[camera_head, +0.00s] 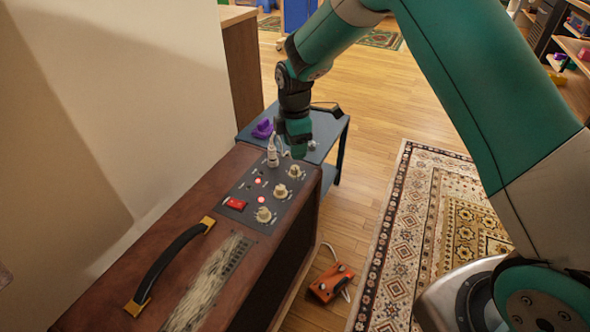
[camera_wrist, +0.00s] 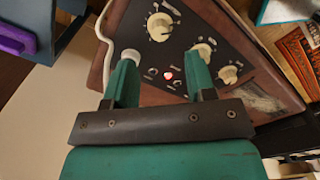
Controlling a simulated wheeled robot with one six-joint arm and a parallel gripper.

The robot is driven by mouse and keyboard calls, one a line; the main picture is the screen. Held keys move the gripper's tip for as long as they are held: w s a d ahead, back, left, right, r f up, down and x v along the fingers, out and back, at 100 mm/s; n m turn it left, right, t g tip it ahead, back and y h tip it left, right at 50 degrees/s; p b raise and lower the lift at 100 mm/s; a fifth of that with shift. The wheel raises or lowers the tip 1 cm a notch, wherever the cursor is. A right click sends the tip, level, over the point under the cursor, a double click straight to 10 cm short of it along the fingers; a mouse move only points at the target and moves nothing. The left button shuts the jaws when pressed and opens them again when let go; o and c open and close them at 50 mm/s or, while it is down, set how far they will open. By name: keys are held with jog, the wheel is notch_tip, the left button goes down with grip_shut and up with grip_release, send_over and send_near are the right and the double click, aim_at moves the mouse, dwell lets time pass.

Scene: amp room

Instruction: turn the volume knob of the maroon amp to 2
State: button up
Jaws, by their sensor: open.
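The maroon amp (camera_head: 205,235) stands along the wall, with a dark control panel (camera_head: 243,219) on its top. Three cream knobs show in the head view: a near one (camera_head: 264,215), a middle one (camera_head: 280,190) and a far one (camera_head: 294,171). The wrist view also shows cream knobs, the largest (camera_wrist: 159,26) ahead of my fingers. I cannot read their labels or tell which is volume. My gripper (camera_head: 298,148) is over the panel's far end; in the wrist view its green fingers (camera_wrist: 160,60) are apart, with no knob clearly between them.
A red switch (camera_head: 235,203) and lit red lamps sit on the panel. A white plug (camera_head: 272,155) with a cable stands close to my gripper. A blue-grey table (camera_head: 325,130) with a purple object (camera_head: 262,129) is behind. An orange pedal (camera_head: 331,283) lies on the floor.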

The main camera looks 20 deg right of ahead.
aim_at(295, 167)
notch_tip(295, 167, down, 7)
jog(key=shift+f+b, duration=0.2)
jog(key=shift+b, duration=0.5)
jog(key=c, duration=0.9)
